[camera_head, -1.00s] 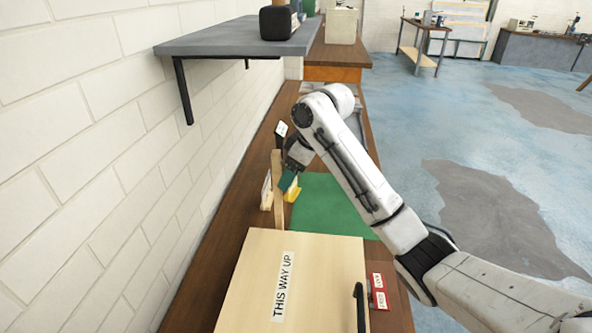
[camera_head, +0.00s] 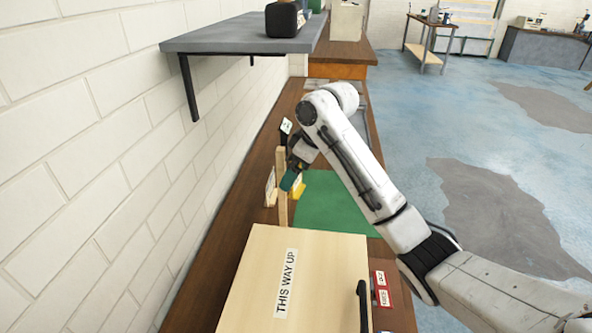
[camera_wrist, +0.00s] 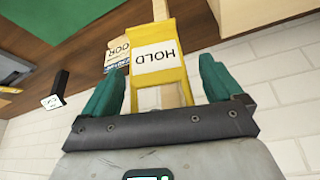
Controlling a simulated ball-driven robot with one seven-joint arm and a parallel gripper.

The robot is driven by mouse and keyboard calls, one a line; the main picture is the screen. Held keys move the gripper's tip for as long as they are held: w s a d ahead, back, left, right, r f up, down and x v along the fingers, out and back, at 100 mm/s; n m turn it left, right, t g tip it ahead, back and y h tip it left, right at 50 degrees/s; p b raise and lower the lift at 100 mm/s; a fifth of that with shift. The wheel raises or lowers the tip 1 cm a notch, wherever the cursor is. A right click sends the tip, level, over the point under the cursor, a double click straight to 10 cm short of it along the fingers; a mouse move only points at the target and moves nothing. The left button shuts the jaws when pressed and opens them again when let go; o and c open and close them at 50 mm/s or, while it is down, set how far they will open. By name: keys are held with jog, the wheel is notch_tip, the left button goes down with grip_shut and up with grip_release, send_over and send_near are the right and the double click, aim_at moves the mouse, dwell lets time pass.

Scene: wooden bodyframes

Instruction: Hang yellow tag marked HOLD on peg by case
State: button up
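The yellow tag marked HOLD (camera_wrist: 158,55) lies between the green fingers of my gripper (camera_wrist: 160,88) in the wrist view, with a narrow gap on each side. Its lettering shows upside down there. Pale wood shows through an opening in the tag. My gripper (camera_head: 292,178) is open beside the upright wooden post (camera_head: 282,190), and the yellow tag (camera_head: 299,189) shows just beyond the fingers. I cannot tell whether the tag is on a peg. The pale wooden case marked THIS WAY UP (camera_head: 322,270) stands nearer on the bench.
A green mat (camera_head: 335,205) lies right of the post. A second label reading OOR (camera_wrist: 118,50) and a small black-and-white card stand (camera_wrist: 53,97) are close by. A white brick wall (camera_head: 95,130) and a grey shelf (camera_head: 240,38) bound the left side.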

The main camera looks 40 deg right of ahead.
jog(key=p+v, duration=0.1)
jog(key=v, duration=0.9)
jog(key=shift+s+d+r, duration=0.1)
jog(key=shift+s+r, duration=0.05)
jog(key=shift+r, duration=0.15)
